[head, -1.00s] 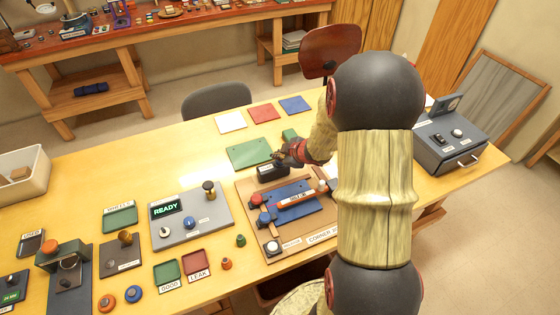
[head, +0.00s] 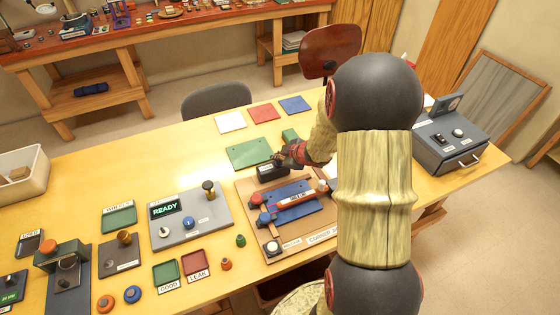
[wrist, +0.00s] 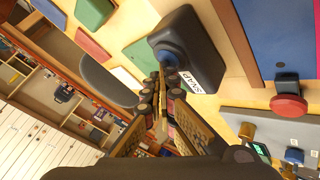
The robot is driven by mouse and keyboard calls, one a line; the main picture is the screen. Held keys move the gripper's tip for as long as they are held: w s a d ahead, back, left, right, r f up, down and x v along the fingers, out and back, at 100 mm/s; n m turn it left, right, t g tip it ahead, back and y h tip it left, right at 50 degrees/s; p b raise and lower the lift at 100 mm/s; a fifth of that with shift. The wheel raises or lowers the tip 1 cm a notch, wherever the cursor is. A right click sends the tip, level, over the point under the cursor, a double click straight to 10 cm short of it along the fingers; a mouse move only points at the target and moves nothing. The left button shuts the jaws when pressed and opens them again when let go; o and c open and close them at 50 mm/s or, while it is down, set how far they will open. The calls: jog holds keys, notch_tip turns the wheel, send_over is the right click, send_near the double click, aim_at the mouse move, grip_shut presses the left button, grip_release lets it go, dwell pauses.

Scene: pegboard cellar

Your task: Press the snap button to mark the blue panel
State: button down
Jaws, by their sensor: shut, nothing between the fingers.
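The snap box (head: 271,172) is a small dark block on the table behind the corner board. In the wrist view the dark box (wrist: 190,42) has a SNAP label and a blue button (wrist: 168,56) on its side facing my fingers. My gripper (head: 280,160) is shut and empty, with its fingertips (wrist: 164,78) close to the button; whether they touch it I cannot tell. A blue panel (head: 295,214) lies on the corner board, with a labelled bar across it. A separate flat blue square (head: 294,104) lies at the back of the table.
A green plate (head: 249,153), a white square (head: 230,121) and a red square (head: 264,113) lie near the snap box. A grey console (head: 222,215) reading READY stands to the left. My arm hides part of the table to the right.

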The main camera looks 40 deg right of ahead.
aim_at(279, 163)
jog(key=shift+r+p, duration=0.9)
jog(key=shift+p, duration=0.2)
jog(key=shift+r, duration=0.1)
notch_tip(279, 163, up, 5)
jog(key=p, duration=0.5)
dwell(0.6)
